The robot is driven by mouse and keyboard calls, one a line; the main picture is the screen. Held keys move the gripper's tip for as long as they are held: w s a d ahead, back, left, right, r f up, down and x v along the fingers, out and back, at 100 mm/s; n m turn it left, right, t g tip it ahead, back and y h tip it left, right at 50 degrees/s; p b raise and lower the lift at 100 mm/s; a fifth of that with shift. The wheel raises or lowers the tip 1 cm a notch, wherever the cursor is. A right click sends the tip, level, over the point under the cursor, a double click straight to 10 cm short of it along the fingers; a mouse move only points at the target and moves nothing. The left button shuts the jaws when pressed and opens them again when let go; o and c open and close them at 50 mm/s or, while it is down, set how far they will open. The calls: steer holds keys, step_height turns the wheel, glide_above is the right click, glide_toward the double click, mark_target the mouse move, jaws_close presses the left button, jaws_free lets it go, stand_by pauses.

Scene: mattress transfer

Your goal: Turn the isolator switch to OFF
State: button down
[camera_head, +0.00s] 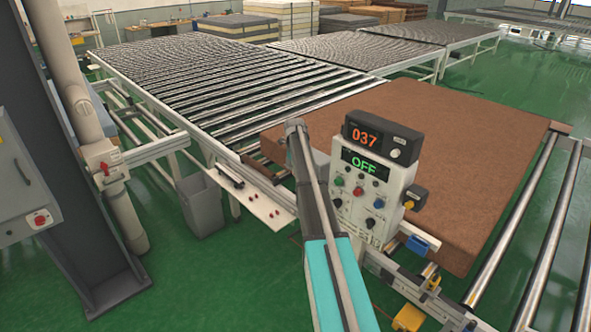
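A white control box (371,195) stands right of centre, with several small knobs and buttons on its face. Its display (365,163) reads OFF in green. A yellow unit with a black front (416,196) sits on the box's right side. A red rotary knob (40,220) shows on a grey cabinet (22,185) at the far left. I cannot tell for certain which of these is the isolator switch, and the knob positions are too small to read. My teal and grey arm rises in front of the box's left side. I cannot make out my gripper.
A black unit (382,140) showing 037 sits on the box. A brown mattress (450,150) lies behind it on the conveyor. Roller tables (230,90) extend to the back. A dark column (70,190) and grey bin (202,205) stand left. Green floor (220,280) is clear at lower left.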

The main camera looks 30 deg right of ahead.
steer(key=shift+w, duration=0.1)
steer(key=shift+w+f, duration=0.25)
steer(key=shift+w, duration=0.3)
steer(key=shift+w+a+f+b, duration=0.1)
steer(key=shift+w+f+b, duration=0.2)
steer(key=shift+w+b, duration=0.15)
steer(key=shift+w+f, duration=0.1)
stand_by(0.5)
steer(key=shift+r+p, duration=0.65)
steer(key=shift+r, duration=0.2)
